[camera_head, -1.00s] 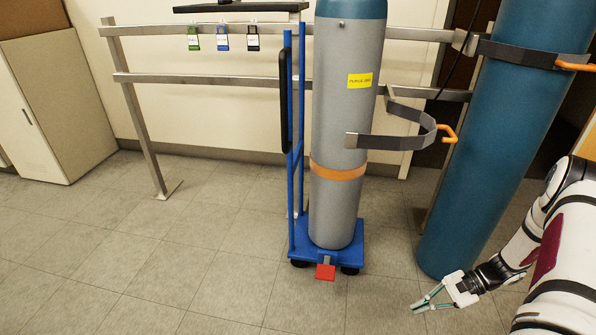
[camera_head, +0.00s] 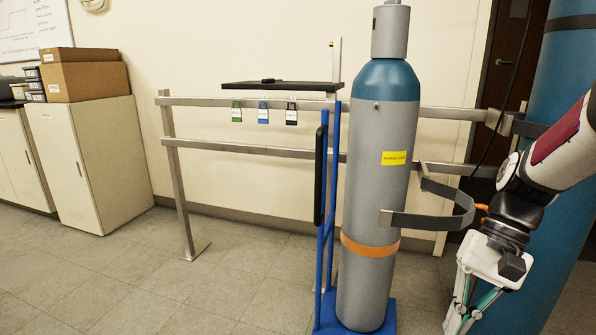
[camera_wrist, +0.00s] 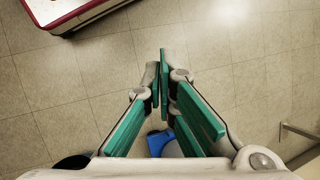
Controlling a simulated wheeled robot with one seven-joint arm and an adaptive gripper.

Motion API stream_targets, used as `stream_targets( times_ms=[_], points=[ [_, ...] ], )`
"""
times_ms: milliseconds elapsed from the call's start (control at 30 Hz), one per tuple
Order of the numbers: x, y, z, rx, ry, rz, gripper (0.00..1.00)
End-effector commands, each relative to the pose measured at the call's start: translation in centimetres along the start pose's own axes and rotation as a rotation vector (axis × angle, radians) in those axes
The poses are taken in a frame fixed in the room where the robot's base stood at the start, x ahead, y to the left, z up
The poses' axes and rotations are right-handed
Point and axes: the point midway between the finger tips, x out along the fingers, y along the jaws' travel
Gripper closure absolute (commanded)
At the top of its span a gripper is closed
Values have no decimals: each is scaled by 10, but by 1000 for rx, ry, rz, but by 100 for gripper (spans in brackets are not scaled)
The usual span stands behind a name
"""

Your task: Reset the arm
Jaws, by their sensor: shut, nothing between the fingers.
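My gripper (camera_head: 459,322) hangs at the lower right in the head view, pointing down, to the right of the grey gas cylinder (camera_head: 376,150). My arm (camera_head: 552,150) comes in from the right edge. In the wrist view my gripper (camera_wrist: 160,75) has its green-padded fingers close together with nothing between them, over bare floor tiles (camera_wrist: 85,80). A small blue part (camera_wrist: 158,143) shows below the fingers.
The grey cylinder stands on a blue cart (camera_head: 327,220) by a metal rail (camera_head: 240,148). An open clamp band (camera_head: 440,215) juts out right of it. A larger blue cylinder (camera_head: 565,70) stands behind my arm. Cabinets (camera_head: 95,155) are at left; the floor between is clear.

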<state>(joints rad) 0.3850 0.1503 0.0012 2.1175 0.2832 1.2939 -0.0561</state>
Motion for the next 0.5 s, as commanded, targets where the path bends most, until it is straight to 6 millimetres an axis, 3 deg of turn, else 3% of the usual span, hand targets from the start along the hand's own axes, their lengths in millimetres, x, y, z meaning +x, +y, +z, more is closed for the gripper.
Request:
stream_targets(
  times_ms=[33,233,500],
  points=[
    [-5,-5,19,-35,26,26,100],
    [-11,-11,82,-146,109,122,100],
    [-4,3,154,-289,231,235,100]
  ],
)
